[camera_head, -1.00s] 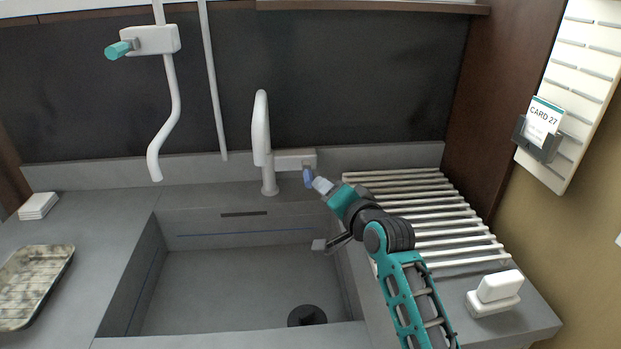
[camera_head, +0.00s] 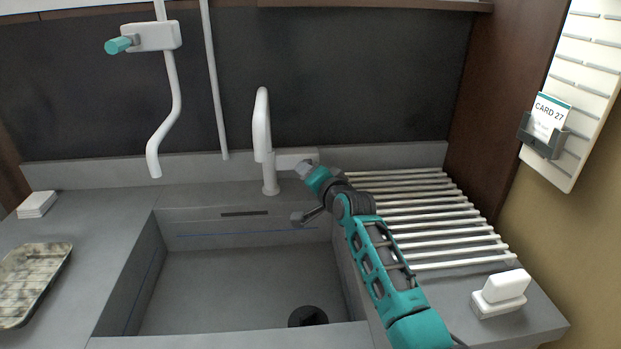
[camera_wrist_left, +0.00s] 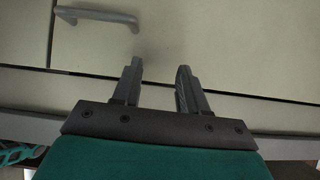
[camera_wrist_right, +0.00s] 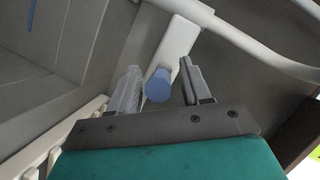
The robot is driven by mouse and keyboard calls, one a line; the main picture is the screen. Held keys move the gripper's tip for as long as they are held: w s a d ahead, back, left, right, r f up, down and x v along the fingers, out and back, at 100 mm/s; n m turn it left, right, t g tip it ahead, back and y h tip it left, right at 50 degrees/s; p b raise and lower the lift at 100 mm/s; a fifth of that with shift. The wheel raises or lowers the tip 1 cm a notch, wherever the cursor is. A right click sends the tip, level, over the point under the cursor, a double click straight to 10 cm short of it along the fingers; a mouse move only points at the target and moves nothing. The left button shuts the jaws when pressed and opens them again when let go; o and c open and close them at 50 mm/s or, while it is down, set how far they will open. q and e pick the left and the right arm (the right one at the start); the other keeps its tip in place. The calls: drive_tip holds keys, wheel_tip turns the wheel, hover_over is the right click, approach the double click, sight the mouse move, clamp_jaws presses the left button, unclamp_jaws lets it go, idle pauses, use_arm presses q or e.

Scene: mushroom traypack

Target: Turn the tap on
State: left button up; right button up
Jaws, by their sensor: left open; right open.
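The white tap (camera_head: 262,125) stands at the back edge of the sink, with a short white side body (camera_head: 290,158) reaching right. Its blue knob (camera_wrist_right: 158,86) shows in the right wrist view between the fingers of my right gripper (camera_wrist_right: 158,82), which is open, with a gap on the knob's right side. In the head view my right gripper hides the knob. My left gripper (camera_wrist_left: 160,76) is open and empty in the left wrist view, in front of a pale cabinet front with a grey handle (camera_wrist_left: 97,17). It is outside the head view.
The grey sink (camera_head: 235,290) is empty, with a dark drain (camera_head: 307,316). A second wall spout with a teal knob (camera_head: 118,45) hangs at the left. A white rod rack (camera_head: 440,222) lies right of the sink. A white block (camera_head: 500,292) sits at the front right.

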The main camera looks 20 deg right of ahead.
drive_tip(key=shift+c, duration=0.5)
drive_tip(key=c, duration=0.6)
clamp_jaws()
